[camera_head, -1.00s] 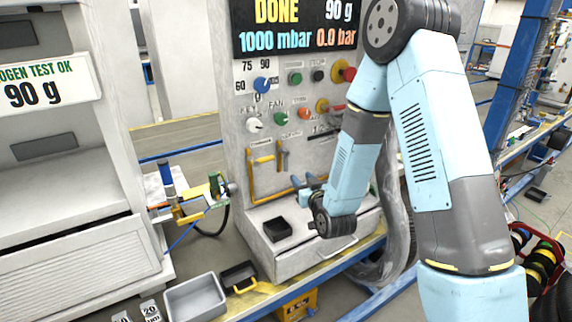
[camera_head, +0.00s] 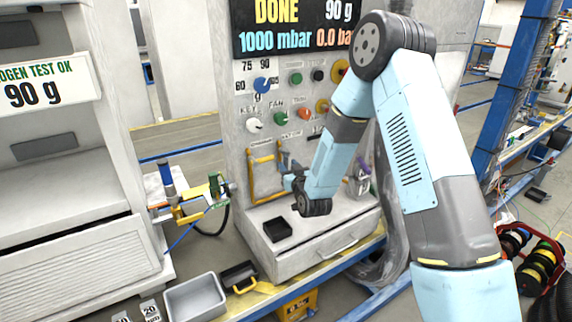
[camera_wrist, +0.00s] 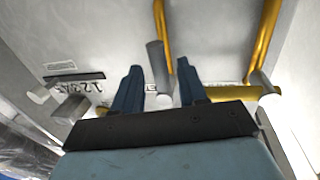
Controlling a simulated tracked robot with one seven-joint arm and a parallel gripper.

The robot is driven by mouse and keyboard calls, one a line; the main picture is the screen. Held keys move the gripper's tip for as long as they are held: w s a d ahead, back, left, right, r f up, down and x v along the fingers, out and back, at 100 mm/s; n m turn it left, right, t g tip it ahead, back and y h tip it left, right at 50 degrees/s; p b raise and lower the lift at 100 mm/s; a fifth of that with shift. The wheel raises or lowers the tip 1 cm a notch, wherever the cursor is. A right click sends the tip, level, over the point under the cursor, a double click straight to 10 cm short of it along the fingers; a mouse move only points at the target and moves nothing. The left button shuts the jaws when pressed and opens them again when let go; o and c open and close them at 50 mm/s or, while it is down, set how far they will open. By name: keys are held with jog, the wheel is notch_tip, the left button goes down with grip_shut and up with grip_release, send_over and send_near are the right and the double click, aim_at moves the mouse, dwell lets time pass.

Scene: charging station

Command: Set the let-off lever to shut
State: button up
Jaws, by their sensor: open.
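My gripper (camera_head: 288,181) is open in front of the lower part of the grey panel, beside a yellow pipe frame (camera_head: 251,178). In the wrist view my gripper (camera_wrist: 159,68) shows two blue fingers spread apart. A grey bar-shaped handle (camera_wrist: 156,58), probably the let-off lever, shows between the fingertips. I cannot tell its depth relative to them, and no contact is clear. In the head view a small grey-blue handle (camera_head: 283,156) stands on the panel just above my gripper. Its label is not readable, and my arm hides the panel to its right.
The panel has coloured knobs, including a blue dial (camera_head: 262,85) and a white knob (camera_head: 254,125). A black tray (camera_head: 277,230) sits on the ledge below. Yellow pipes (camera_wrist: 266,38) stand right of the fingers. A grey bin (camera_head: 195,298) is at the lower left.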

jog(key=shift+x, duration=1.35)
grip_shut()
